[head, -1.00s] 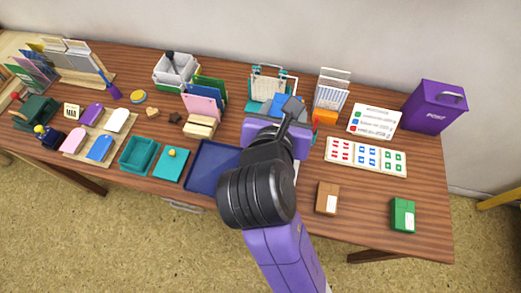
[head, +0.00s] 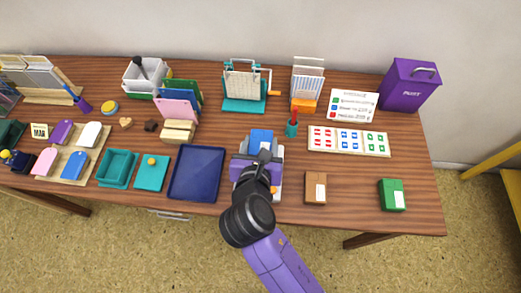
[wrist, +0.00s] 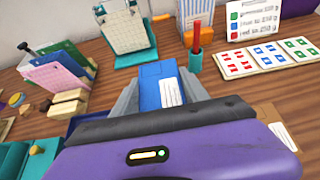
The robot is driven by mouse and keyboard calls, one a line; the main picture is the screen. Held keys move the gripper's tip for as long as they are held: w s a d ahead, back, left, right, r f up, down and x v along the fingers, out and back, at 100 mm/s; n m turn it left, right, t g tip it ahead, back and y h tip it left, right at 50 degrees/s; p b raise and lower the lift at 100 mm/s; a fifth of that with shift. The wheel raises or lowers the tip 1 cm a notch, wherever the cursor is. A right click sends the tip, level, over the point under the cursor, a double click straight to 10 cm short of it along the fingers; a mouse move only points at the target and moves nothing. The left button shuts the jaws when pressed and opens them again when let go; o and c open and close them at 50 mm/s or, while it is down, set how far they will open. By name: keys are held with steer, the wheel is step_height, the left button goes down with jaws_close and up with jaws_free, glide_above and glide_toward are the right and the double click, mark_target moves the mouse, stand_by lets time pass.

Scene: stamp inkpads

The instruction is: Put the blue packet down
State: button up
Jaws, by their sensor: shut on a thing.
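The blue packet (head: 261,138) has a white label, which shows in the wrist view (wrist: 158,86). My gripper (head: 259,148) is shut on it, with a grey finger on each side of the packet in the wrist view (wrist: 160,95). The packet is over the front middle of the table, right of the navy tray (head: 197,173). I cannot tell whether it touches anything below. A pale object (head: 278,186) shows partly beneath my gripper and is mostly hidden by my arm.
A brown packet (head: 316,188) and a green packet (head: 392,195) lie to the right. A red pen stands in a teal cup (head: 291,128) behind the gripper. The teal press (head: 244,88) is at the back. Bare wood (head: 355,180) lies between the brown and green packets.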

steer(key=shift+f, duration=1.85)
steer(key=shift+f, duration=0.1)
steer(key=o, duration=1.4)
